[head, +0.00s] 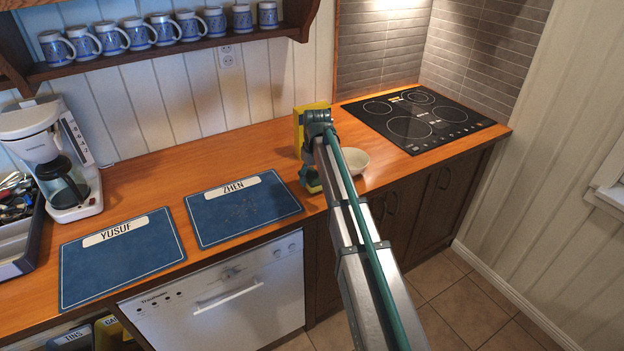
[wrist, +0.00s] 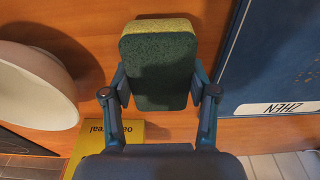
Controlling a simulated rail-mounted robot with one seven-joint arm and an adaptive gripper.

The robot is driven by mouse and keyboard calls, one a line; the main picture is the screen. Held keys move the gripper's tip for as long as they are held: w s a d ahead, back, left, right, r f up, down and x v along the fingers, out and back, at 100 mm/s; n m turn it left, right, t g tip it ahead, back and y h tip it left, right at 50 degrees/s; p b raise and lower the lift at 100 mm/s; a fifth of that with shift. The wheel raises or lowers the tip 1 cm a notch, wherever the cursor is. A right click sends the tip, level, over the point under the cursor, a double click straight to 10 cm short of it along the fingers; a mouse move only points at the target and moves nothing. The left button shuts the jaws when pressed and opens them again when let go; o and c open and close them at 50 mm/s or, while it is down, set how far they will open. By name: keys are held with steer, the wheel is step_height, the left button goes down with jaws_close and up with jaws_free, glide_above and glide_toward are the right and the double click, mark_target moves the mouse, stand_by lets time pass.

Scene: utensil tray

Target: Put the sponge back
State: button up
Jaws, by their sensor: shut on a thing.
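The sponge (wrist: 163,72) has a dark green scouring side facing the camera and a yellow side behind it. My gripper (wrist: 160,88) is shut on it, with one finger on each side. In the head view my gripper (head: 312,176) is over the counter between the Zhen mat and the bowl. The arm covers much of it there, and only a small yellow and green part of the sponge (head: 314,187) shows. I cannot tell how high it is above the wood.
A pale bowl (head: 353,161) stands just right of my gripper. A yellow cereal box (head: 298,128) stands behind it near the wall. The Zhen mat (head: 245,208) and Yusuf mat (head: 120,260) lie left. A coffee maker (head: 48,155) and utensil tray (head: 15,248) are far left.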

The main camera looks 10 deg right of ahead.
mark_target(315, 178)
steer(key=shift+f, duration=0.75)
steer(key=shift+f, duration=0.15)
steer(key=o, duration=1.1)
steer(key=r, duration=0.4)
steer(key=s+r+b, duration=0.1)
steer(key=r, duration=0.3)
steer(key=r+b, duration=0.1)
steer(key=r, duration=0.3)
steer(key=shift+s+d+r, duration=0.15)
steer(key=shift+s+d, duration=0.1)
